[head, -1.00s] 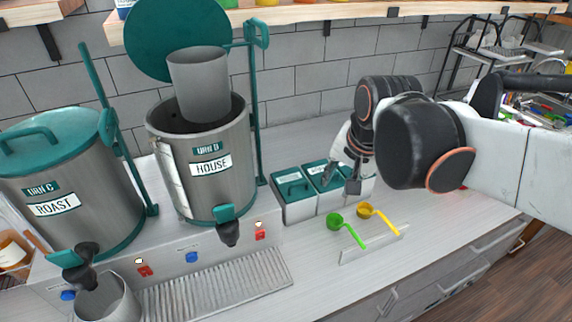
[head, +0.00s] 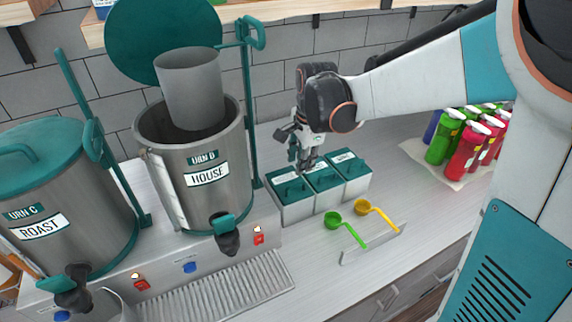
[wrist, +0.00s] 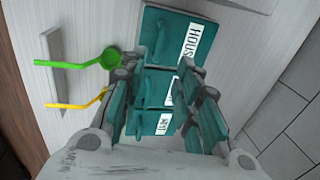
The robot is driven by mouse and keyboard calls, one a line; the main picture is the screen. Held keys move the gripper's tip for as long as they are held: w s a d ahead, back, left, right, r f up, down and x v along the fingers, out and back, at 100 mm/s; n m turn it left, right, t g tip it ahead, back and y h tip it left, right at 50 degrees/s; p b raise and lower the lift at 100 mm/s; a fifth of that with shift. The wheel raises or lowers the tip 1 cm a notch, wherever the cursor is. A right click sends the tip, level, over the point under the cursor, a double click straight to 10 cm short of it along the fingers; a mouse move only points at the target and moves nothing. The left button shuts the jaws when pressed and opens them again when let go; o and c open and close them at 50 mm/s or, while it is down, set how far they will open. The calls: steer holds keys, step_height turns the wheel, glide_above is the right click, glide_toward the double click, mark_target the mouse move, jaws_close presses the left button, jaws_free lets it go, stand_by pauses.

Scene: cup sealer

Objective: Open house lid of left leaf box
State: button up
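Three leaf boxes stand in a row on the counter with shut teal lids and bar handles. The left box (head: 291,205) has its lid (head: 287,187) down. In the wrist view its lid (wrist: 178,25), labelled HOUS with the end cut off, is at the top. The middle lid (wrist: 155,88) and the right lid (wrist: 150,124) lie below it, partly covered by my fingers. My gripper (head: 303,163) hangs above the left and middle boxes. In the wrist view my gripper (wrist: 160,78) is open, its fingers spread to either side with nothing held between them.
The urn labelled HOUSE (head: 205,160) stands left of the boxes, with its lid raised and a grey cylinder in its top. A green scoop (head: 334,218) and a yellow scoop (head: 363,207) lie in front of the boxes. Several spray bottles (head: 465,145) stand at the right.

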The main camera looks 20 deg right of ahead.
mark_target(296, 184)
steer(key=f, duration=0.3)
steer(key=w+f, duration=0.1)
steer(key=f, duration=0.2)
steer(key=f+b, duration=0.1)
steer(key=f, duration=0.2)
steer(key=shift+w+a+f, duration=0.15)
steer(key=shift+w+f, duration=0.1)
steer(key=shift+w, duration=0.15)
jaws_close()
